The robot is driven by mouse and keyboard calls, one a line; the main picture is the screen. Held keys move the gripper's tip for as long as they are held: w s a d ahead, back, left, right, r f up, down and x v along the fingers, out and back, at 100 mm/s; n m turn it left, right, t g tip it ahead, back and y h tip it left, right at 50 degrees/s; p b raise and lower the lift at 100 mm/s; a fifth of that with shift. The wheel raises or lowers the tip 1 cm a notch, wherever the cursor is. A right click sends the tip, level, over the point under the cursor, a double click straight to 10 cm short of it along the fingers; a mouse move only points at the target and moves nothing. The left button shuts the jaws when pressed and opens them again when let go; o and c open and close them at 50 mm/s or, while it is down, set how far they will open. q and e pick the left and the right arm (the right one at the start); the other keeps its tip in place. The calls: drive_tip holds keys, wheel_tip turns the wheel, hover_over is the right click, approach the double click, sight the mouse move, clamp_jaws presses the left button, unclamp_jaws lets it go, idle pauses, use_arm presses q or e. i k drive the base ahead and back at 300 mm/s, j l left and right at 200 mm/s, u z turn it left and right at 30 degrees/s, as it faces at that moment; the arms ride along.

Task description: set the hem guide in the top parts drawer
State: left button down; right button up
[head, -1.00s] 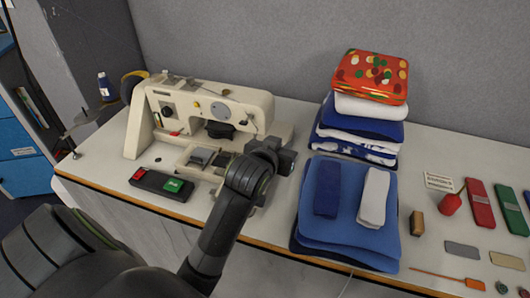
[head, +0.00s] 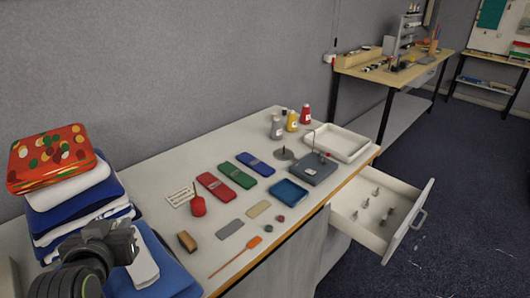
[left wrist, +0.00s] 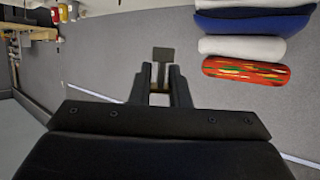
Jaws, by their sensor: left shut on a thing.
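My left gripper (head: 128,243) is at the lower left of the head view, in front of the folded fabrics. In the left wrist view, its fingers (left wrist: 161,88) are shut on a small dark grey plate, seemingly the hem guide (left wrist: 163,54), which sticks out past the fingertips. In the head view I cannot make out the held piece. The top parts drawer (head: 352,229) stands pulled open under the table's right end, far from the gripper. Several small metal parts (head: 376,191) lie inside, with bare floor around them. My right gripper is not in view.
Folded fabrics (head: 75,190) are stacked at left under a patterned red cloth (head: 48,158). Green (head: 231,173) and blue cases (head: 255,164), a blue tray (head: 290,192), a grey device (head: 313,168), a white tray (head: 343,143) and bottles (head: 305,113) occupy the table.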

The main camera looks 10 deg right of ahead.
sight(398, 204)
drive_tip(key=i+l+z, duration=0.1)
drive_tip(key=l+z, duration=0.3)
drive_tip(key=i+l+z, duration=0.15)
drive_tip(key=z, duration=0.2)
drive_tip(key=i+l+z, duration=0.15)
drive_tip(key=z, duration=0.25)
drive_tip(key=i+l+z, duration=0.2)
drive_tip(key=z, duration=0.15)
drive_tip(key=i+l+z, duration=0.1)
drive_tip(key=i, duration=0.3)
drive_tip(key=i+l, duration=0.25)
drive_tip(key=i, duration=0.15)
drive_tip(key=i+l+z, duration=0.15)
drive_tip(key=i, duration=0.25)
